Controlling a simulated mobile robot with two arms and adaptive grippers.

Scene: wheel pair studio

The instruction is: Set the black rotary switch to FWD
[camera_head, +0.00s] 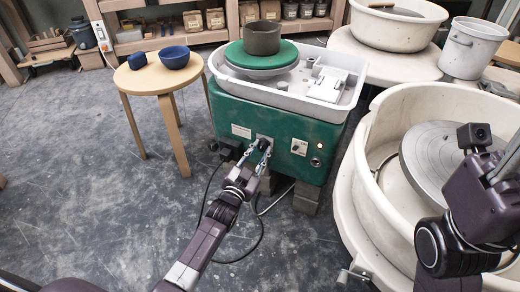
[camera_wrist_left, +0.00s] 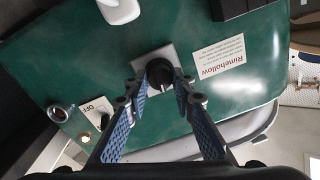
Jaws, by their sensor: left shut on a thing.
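The black rotary switch (camera_wrist_left: 158,72) sits on a grey square plate on the front of the green pottery wheel housing (camera_head: 222,115). It also shows in the head view (camera_head: 264,144), partly covered by the fingers. My left gripper (camera_head: 258,148) is at the switch, one fingertip on each side of it, and is shut on it. The left wrist view shows the same fingers (camera_wrist_left: 164,80) around the knob. I cannot read any FWD mark or tell the knob's exact setting. My right arm comes in at the right edge; its fingertips are out of the picture.
A toggle switch plate marked OFF (camera_wrist_left: 97,112) and a round knob (camera_head: 315,162) sit beside the rotary switch. A brown clay pot (camera_head: 262,38) stands on the green wheel head. A wooden stool (camera_head: 150,80) and cream tubs (camera_head: 366,170) flank the housing. Cables lie on the floor.

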